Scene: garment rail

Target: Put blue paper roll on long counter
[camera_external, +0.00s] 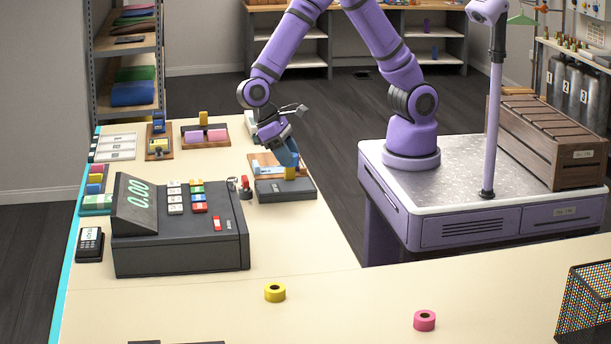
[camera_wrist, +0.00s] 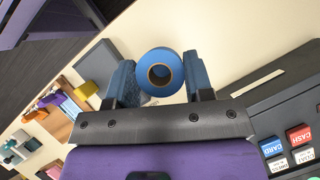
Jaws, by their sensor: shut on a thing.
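The blue paper roll (camera_wrist: 173,61) is a short blue ring with a brown core, held between the two blue fingers of my gripper (camera_wrist: 160,82) in the wrist view. My gripper (camera_external: 288,160) is shut on it, above the right edge of the cream counter (camera_external: 285,235) in the external view. In that view the roll cannot be told apart from the blue fingers. The counter runs from the back left and joins a front stretch. A yellow roll (camera_external: 275,292) and a pink roll (camera_external: 424,320) stand apart on the front stretch.
A cash register (camera_external: 180,243) stands left of my gripper, with a card reader (camera_external: 90,244) beside it. A dark flat box (camera_external: 286,190) and wooden trays (camera_external: 205,134) lie near my gripper. A mesh basket (camera_external: 585,305) stands front right. Counter between register and yellow roll is clear.

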